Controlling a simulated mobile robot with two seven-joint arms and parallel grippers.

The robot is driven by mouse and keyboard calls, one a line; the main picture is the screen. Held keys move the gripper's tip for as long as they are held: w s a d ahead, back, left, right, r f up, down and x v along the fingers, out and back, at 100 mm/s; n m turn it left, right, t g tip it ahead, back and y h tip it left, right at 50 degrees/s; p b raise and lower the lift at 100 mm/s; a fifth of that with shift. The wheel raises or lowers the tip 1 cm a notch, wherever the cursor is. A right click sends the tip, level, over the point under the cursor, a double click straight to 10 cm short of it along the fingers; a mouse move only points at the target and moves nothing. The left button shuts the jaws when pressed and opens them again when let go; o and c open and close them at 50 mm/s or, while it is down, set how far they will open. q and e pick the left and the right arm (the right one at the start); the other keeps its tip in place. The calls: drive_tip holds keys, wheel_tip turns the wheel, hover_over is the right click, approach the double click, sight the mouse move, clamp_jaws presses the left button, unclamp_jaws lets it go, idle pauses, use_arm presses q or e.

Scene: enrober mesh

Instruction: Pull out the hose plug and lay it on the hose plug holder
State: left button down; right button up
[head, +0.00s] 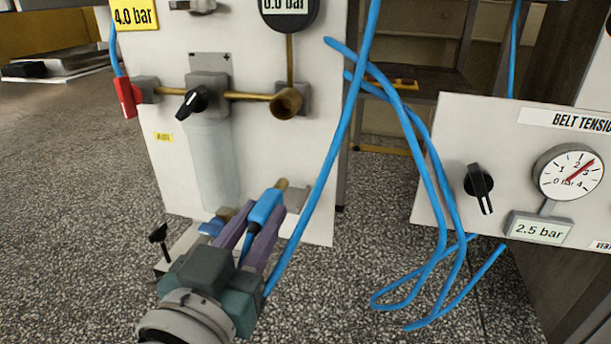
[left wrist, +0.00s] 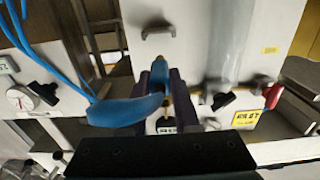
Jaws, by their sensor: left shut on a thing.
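The hose plug (head: 265,208) is a blue body with a brass tip pointing up. It is out of the brass socket (head: 287,103), which stands open above it on the white panel. My left gripper (head: 260,217) is shut on the plug, low in front of the panel. A grey bracket (head: 298,199), which looks like the hose plug holder, is on the panel just right of the plug's tip. In the left wrist view the plug (left wrist: 159,72) is between the dark fingers, near the grey bracket (left wrist: 158,29); whether they touch is unclear. My right gripper is out of view.
The blue hose (head: 328,160) runs up past the panel's right side. More hose hangs in loops (head: 440,210) before the belt tension panel (head: 455,135). A black valve lever (head: 192,102) and a red fitting (head: 125,97) are at the upper left.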

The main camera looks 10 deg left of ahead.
use_arm(q)
drive_tip(key=w+b, duration=0.1)
drive_tip(key=w, duration=0.1)
drive_tip(key=w+b, duration=0.1)
drive_tip(key=shift+w+f, duration=0.4)
drive_tip(key=shift+f+b, duration=0.6)
drive_tip(key=shift+f, duration=0.1)
drive_tip(key=shift+s+f, duration=0.1)
drive_tip(key=shift+f, duration=0.1)
drive_tip(key=c, duration=0.6)
unclamp_jaws()
drive_tip(key=shift+o, duration=0.2)
